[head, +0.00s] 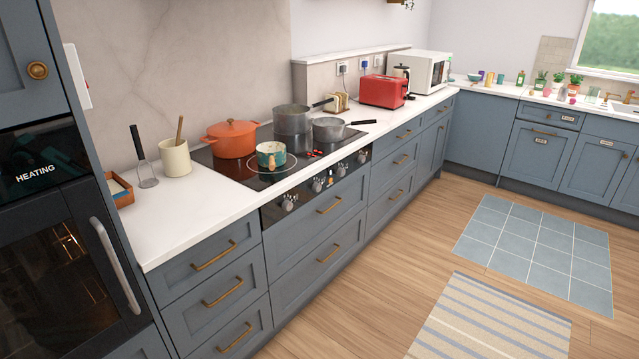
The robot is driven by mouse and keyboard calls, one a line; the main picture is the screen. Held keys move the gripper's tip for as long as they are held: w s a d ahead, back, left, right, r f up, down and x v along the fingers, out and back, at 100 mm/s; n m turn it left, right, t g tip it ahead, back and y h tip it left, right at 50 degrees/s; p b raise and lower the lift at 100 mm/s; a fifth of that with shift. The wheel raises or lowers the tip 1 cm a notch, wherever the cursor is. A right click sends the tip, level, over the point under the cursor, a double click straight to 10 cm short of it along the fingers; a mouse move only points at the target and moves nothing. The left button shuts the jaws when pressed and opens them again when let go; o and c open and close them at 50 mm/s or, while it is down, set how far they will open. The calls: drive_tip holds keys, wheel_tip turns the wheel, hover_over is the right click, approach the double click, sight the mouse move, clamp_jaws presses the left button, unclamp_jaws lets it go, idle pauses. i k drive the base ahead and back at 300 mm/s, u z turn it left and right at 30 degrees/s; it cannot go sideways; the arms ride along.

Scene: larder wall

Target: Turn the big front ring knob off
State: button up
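The black hob (206,158) is set in the white worktop. Below its front edge, a dark panel carries a row of silver knobs: the nearest knob (288,203), a second knob (317,186), a third knob (340,170) and a far knob (362,157). Their settings are too small to read, and I cannot tell which one serves the big front ring. A patterned teal and cream pan (271,161) stands on the front ring, whose pale outline shows around it. Small red marks glow on the hob near the pans. My gripper is not in view.
An orange pot (232,139), a grey pot (292,119) and a grey saucepan (329,130) stand on the hob; the saucepan's handle points right. A utensil crock (175,159) stands left. An oven (62,270) reads HEATING. The wooden floor (365,285) before the drawers is clear.

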sight(317, 186)
drive_tip(key=u, duration=0.25)
drive_tip(key=i, duration=0.7)
drive_tip(key=u, duration=0.75)
drive_tip(key=i, duration=0.6)
drive_tip(key=u, duration=0.25)
